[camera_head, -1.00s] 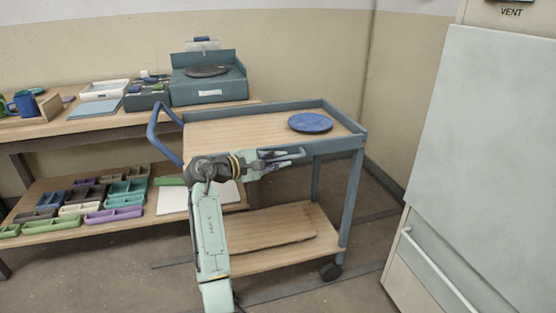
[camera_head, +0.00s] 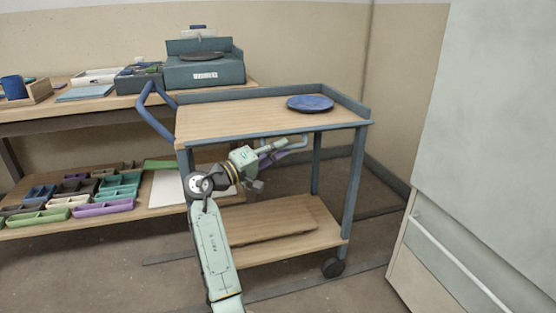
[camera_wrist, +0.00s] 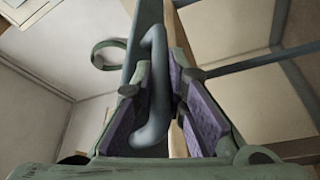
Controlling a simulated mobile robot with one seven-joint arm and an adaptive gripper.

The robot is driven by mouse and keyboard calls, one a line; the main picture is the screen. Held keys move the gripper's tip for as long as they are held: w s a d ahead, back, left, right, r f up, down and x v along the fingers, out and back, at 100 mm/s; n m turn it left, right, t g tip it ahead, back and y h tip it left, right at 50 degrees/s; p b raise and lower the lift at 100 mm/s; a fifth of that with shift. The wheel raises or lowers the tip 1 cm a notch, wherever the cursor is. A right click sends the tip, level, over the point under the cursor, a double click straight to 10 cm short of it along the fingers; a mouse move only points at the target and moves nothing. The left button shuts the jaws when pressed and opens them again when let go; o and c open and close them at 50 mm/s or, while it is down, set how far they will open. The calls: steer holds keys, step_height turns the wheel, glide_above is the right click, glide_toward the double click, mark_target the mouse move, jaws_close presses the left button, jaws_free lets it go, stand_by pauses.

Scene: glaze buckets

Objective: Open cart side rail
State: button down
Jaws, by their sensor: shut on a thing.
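The cart (camera_head: 255,118) has a wooden top with blue-grey rails. The back rail (camera_head: 245,92) and right end rail (camera_head: 347,103) stand up above the top. A blue-grey rail strip (camera_head: 335,127) runs along the near side; I cannot tell its exact tilt. My gripper (camera_head: 277,152) is just below this near edge, beside a grey bent handle (camera_head: 297,142). In the wrist view, my gripper's purple pads (camera_wrist: 160,95) are shut on this handle (camera_wrist: 153,95), which runs between them. Part of the handle is hidden by the fingers.
A blue plate (camera_head: 310,103) lies on the cart top. The cart's blue push handle (camera_head: 152,112) is at the left. A workbench (camera_head: 60,108) with trays stands behind left. A large pale cabinet (camera_head: 480,130) stands at the right. Floor shows between cart and cabinet.

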steer(key=f+m+h+b, duration=0.1)
steer(key=m+b, duration=0.2)
steer(key=m+g+h+b, duration=0.1)
steer(key=m+b, duration=0.2)
steer(key=b, duration=0.1)
steer(key=f+m+h+b, duration=0.1)
steer(key=m+b, duration=0.1)
steer(key=b, duration=0.1)
steer(key=shift+w+a+f+m+g, duration=0.15)
steer(key=shift+w+f+m+g, duration=0.15)
steer(key=shift+w+f+m, duration=0.1)
steer(key=shift+r+b, duration=0.1)
steer(key=shift+b, duration=0.2)
steer(key=c, duration=1.9)
jaws_free()
steer(key=shift+a, duration=0.1)
steer(key=v, duration=1.2)
steer(key=shift+f, duration=0.25)
